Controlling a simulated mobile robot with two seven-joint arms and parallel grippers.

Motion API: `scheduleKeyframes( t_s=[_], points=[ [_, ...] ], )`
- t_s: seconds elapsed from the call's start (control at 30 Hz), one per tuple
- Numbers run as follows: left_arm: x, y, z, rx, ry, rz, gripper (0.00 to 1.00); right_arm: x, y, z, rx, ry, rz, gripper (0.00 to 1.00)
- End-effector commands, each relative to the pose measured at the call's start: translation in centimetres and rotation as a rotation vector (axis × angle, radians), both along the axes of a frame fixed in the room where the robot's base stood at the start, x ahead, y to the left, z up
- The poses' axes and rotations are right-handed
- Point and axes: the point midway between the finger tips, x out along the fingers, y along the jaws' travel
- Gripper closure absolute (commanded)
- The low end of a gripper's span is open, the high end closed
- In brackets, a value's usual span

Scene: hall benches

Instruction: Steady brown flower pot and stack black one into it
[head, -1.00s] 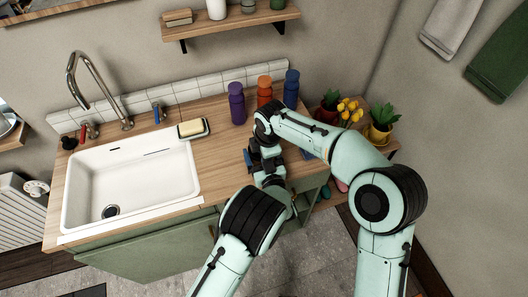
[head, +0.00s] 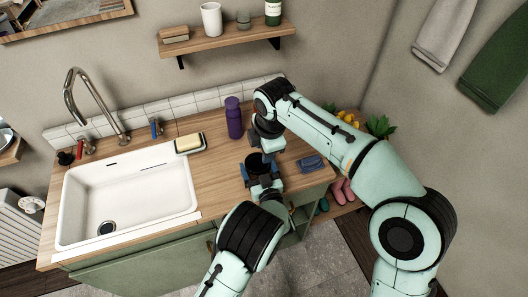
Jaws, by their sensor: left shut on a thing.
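A small dark flower pot shape (head: 256,162) stands on the wooden counter in the head view, with a little brown showing. I take it for the brown flower pot, but the grippers cover much of it. My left gripper (head: 263,181) is at its near side, shut on it. My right gripper (head: 266,141) hangs just above and behind it, fingers down. The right fingers are largely hidden, so their opening and any hold are unclear. I cannot make out the black pot as a separate thing.
A white sink (head: 128,190) fills the counter's left part. A soap dish (head: 190,143) and a purple bottle (head: 234,118) stand behind. A blue item (head: 311,164) lies on the counter at right. A wall shelf (head: 228,38) is above.

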Motion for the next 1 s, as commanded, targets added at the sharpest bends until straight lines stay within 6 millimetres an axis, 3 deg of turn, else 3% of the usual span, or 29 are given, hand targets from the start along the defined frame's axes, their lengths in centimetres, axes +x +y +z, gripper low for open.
scheduleKeyframes(
  t_s=[0.4,0.43,0.47,0.77,1.0],
  points=[
    [0.0,-0.1,0.0,0.0,0.001,-0.002,0.42,0.0,0.0,0.0,0.0,-0.001,0.0,0.64],
    [0.0,-0.1,0.0,0.0,0.001,-0.002,0.03,0.0,0.0,0.0,0.0,-0.001,0.0,0.64],
    [0.0,-0.1,0.0,0.0,0.001,-0.002,0.0,0.0,0.0,0.0,0.0,-0.001,0.0,0.64],
    [-0.5,-0.2,-0.1,-0.001,0.002,-0.002,0.0,0.0,0.0,0.0,0.001,-0.001,-0.001,0.64],
    [-4.5,-1.6,0.0,0.0,0.003,-0.006,0.0,0.0,0.0,0.0,0.001,-0.001,-0.001,0.64]
  ],
)
